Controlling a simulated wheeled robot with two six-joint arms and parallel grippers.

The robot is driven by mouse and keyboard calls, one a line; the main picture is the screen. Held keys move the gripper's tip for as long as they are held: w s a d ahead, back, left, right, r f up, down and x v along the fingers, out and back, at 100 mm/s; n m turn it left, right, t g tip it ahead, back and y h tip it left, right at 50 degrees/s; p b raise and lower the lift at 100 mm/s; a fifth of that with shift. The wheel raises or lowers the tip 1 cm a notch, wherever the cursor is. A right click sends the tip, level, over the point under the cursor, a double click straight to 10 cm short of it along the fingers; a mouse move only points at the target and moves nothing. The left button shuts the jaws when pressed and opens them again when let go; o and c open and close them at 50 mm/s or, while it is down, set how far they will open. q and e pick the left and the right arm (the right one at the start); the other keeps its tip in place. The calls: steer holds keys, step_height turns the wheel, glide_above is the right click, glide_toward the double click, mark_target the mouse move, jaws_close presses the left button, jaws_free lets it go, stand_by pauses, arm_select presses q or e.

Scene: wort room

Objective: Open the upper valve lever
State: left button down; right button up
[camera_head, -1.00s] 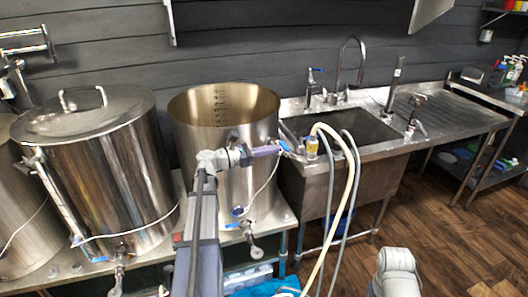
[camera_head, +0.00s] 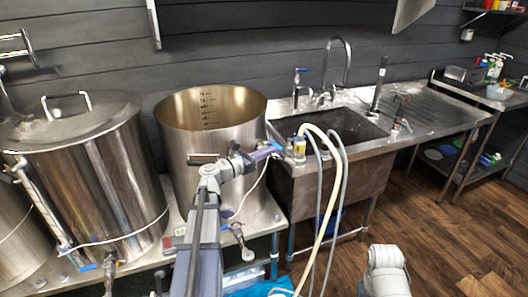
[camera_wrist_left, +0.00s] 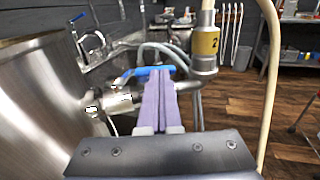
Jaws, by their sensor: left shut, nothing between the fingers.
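The upper valve lever (camera_wrist_left: 143,72) is a blue handle lying roughly level in the left wrist view, above a steel valve body on the side of the open kettle (camera_head: 211,140). My left gripper (camera_head: 272,149) is shut and empty, with its purple fingers (camera_wrist_left: 165,100) pointing at the lever. The fingertips overlap the lever's right part in the wrist view; I cannot tell whether they touch it. In the head view the lever is mostly hidden by the fingertips. My right gripper is not in view.
A hose with a yellow-banded fitting (camera_wrist_left: 205,43) stands close to the right of the fingers. The sink (camera_head: 335,126) is behind it. A lower valve (camera_head: 239,236) sits near the kettle's base. A lidded kettle (camera_head: 95,190) stands left. Open wooden floor lies right.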

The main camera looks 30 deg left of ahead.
arm_select(q)
steer(key=shift+w+d, duration=0.65)
steer(key=shift+w, duration=0.05)
stand_by(0.4)
steer(key=shift+d, duration=0.1)
steer(key=s+d+v, duration=0.1)
steer(key=d+v, duration=0.2)
steer(key=v, duration=1)
steer(key=shift+s+a, duration=0.25)
steer(key=shift+s, duration=0.3)
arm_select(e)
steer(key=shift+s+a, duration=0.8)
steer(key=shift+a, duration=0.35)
